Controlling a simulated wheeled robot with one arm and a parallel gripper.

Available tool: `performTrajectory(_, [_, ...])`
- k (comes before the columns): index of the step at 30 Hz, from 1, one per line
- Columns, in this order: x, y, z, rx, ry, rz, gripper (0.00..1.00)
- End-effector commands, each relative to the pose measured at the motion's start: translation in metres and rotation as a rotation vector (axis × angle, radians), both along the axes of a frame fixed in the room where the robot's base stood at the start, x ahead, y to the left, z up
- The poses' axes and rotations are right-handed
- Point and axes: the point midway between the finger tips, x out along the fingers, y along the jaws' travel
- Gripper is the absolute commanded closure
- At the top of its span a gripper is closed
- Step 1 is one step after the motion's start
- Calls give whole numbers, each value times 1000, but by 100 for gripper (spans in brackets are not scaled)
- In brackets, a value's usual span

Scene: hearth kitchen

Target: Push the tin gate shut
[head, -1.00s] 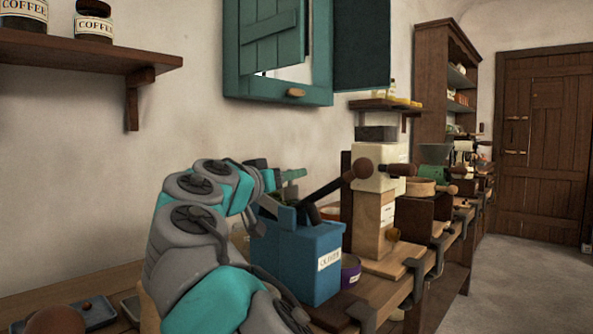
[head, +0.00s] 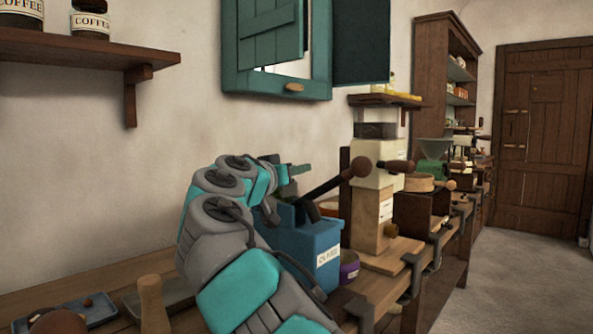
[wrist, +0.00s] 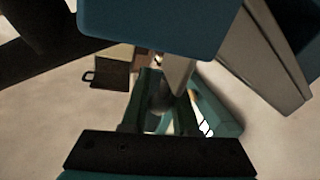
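A blue tin (head: 317,247) with a white label stands on the wooden counter, partly hidden behind my arm. Raised blue and dark pieces show at its top; which of them is the gate I cannot tell. A dark lever with a brown knob (head: 361,167) slants up to the right behind it. My gripper (head: 299,169) is above and behind the tin, pointing right, mostly hidden by my arm. In the wrist view a large blue surface (wrist: 160,25) fills the top, close to the camera.
A cream-and-wood machine (head: 372,210) stands right of the tin, with a small purple pot (head: 349,268) between. A wooden peg (head: 151,305) and a blue tray (head: 88,311) are at front left. A teal shuttered window (head: 277,90) is above. The floor (head: 520,280) at right is clear.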

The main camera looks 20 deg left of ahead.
Motion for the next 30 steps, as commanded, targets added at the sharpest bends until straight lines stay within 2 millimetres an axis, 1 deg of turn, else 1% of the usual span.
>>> performTrajectory(1, [0,0,0,0,0,0,80])
performTrajectory(6, [0,0,0,0,0,1,99])
performTrajectory(7, [0,0,0,0,0,1,100])
performTrajectory(30, [0,0,0,0,-1,1,100])
